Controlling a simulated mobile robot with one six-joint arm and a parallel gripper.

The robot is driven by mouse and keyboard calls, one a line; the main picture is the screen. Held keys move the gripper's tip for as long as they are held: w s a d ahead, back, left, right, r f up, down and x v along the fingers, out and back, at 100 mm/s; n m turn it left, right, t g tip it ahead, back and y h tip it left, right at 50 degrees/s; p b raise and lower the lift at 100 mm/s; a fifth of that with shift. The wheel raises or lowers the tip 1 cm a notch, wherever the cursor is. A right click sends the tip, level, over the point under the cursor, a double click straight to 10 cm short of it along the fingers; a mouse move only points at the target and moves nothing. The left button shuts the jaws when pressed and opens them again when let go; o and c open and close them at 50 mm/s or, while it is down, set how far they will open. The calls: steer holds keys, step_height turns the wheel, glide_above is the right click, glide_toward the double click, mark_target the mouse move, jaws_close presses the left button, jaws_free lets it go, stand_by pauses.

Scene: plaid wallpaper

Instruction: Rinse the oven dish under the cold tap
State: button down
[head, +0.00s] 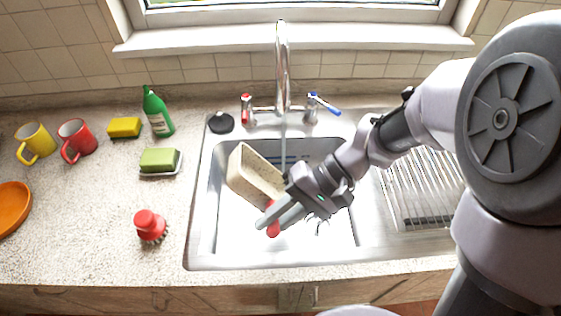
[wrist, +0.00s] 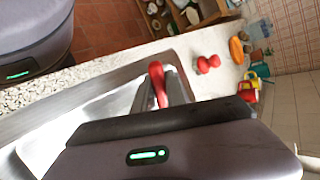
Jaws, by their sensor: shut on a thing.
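The oven dish (head: 248,176), a cream speckled oblong, is tilted in the steel sink basin (head: 231,222). Its right end is hidden behind my gripper (head: 268,222). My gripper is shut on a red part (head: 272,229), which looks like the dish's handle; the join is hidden. The red part also shows between the fingers in the wrist view (wrist: 157,82). The tall tap spout (head: 282,62) stands behind the basin, with a blue cold lever (head: 324,104) swung outward and a red hot lever (head: 246,103). A thin water stream (head: 283,145) falls near the dish's right side; its lower end is hidden.
A black plug (head: 221,122) lies at the sink's back left corner. The left counter holds a red brush (head: 150,226), green soap on a dish (head: 160,160), a yellow sponge (head: 124,127), a green bottle (head: 157,112), two mugs and an orange plate. A ribbed drainer (head: 420,190) is at right.

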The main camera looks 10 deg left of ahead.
step_height(320, 180, up, 6)
steer(key=s+p, duration=0.3)
steer(key=p, duration=0.1)
steer(key=s+a+b, duration=0.3)
steer(key=s, duration=0.6)
steer(key=shift+s+a, duration=0.15)
steer(key=shift+s, duration=0.1)
